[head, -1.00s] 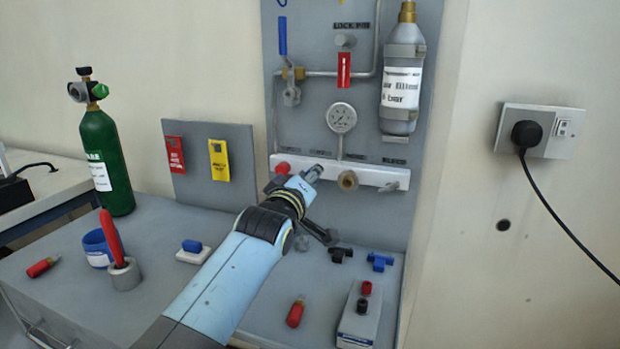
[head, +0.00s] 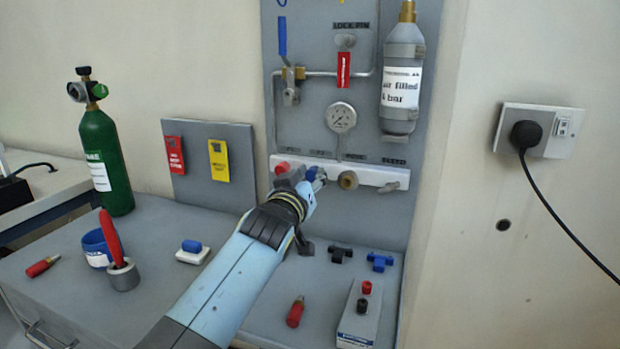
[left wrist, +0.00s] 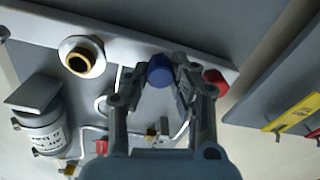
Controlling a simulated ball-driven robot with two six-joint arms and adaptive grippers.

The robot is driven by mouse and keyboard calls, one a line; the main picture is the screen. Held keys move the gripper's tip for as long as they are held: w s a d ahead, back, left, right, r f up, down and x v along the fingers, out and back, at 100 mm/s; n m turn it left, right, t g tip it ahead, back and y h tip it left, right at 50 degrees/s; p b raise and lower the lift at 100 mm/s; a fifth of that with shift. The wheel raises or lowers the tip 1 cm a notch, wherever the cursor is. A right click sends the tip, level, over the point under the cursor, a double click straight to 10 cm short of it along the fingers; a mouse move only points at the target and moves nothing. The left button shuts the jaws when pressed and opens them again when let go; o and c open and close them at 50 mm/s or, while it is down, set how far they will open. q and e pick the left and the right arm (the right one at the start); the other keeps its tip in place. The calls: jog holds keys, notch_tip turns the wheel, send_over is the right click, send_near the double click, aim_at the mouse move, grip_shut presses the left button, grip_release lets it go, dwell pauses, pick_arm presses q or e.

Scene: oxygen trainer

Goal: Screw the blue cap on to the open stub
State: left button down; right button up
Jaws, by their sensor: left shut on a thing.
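The blue cap (head: 313,173) is at the white manifold on the panel, between the fingers of my left gripper (head: 309,178). In the left wrist view the blue cap (left wrist: 160,71) sits between both fingertips of my left gripper (left wrist: 161,76), which is shut on it. The cap lies in front of the manifold bar and hides any stub behind it, so I cannot tell how far it is on. A brass-coloured open fitting (head: 347,180) is to its right, and a red cap (head: 281,168) to its left. My right gripper is not in view.
The white manifold (head: 370,176) runs across the panel below a gauge (head: 342,118). Black (head: 340,254) and blue (head: 379,261) fittings lie on the bench below. A green cylinder (head: 105,160) stands at the left. A grey bottle (head: 401,80) hangs above right.

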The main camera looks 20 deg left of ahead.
pick_arm(q)
jog(key=shift+f, duration=0.1)
jog(key=shift+m, duration=0.6)
jog(key=c, duration=1.1)
grip_release()
jog(key=shift+s, duration=0.15)
jog(key=shift+s+p, duration=0.65)
jog(key=shift+s, duration=0.45)
jog(key=n, duration=0.3)
jog(key=shift+b, duration=0.4)
jog(key=shift+n, duration=0.3)
